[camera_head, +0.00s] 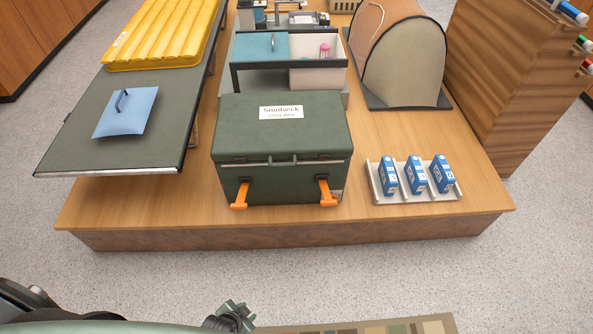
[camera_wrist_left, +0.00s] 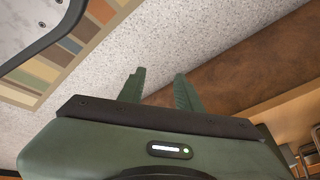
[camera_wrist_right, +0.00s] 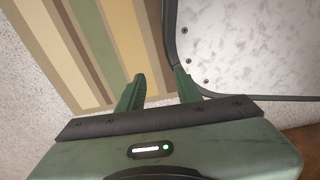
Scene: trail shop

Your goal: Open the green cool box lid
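The green cool box (camera_head: 275,180) stands on the wooden platform, with its front towards me. Its lid (camera_head: 245,125) is down and bears a white "Snudwick cool box" label. Two latches with orange tabs, left (camera_head: 240,196) and right (camera_head: 327,193), hang on the front below the lid seam; I cannot tell if they are fastened. A small handle sits at the front middle of the lid. My left gripper (camera_wrist_left: 160,92) is open and empty, over the floor, away from the box. My right gripper (camera_wrist_right: 158,88) is open and empty over the striped mat.
A tray (camera_head: 375,187) with three blue boxes stands right of the cool box. A dark table (camera_head: 75,145) with a blue lid-like panel (camera_head: 125,112) and yellow mat (camera_head: 165,35) is at left. A kitchen unit (camera_head: 240,75) and a tan dome (camera_head: 405,65) stand behind.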

